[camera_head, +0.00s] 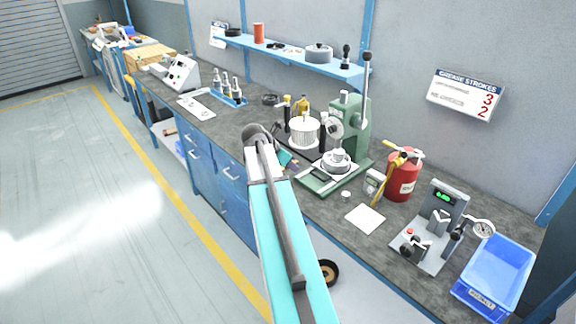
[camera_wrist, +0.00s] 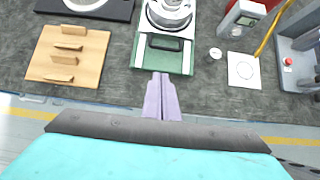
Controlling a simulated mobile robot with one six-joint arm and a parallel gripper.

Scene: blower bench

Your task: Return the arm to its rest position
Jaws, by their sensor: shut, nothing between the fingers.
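My gripper (camera_wrist: 162,98) shows in the wrist view as two purple-grey fingers pressed together, with nothing between them. It points at the front edge of the bench, just in front of the green press base (camera_wrist: 165,62). In the head view my teal arm reaches up from the bottom middle toward the bench front, and it hides the gripper's fingertips there. The green press (camera_head: 348,120) stands upright on the bench to the right of the arm's end.
The dark bench top (camera_head: 330,207) carries a red grease can (camera_head: 402,182), a gauge fixture (camera_head: 432,232), a blue bin (camera_head: 497,275) and a white card (camera_head: 365,218). A wooden rack (camera_wrist: 70,55) lies left of the press base. The floor (camera_head: 80,200) left of the bench is clear.

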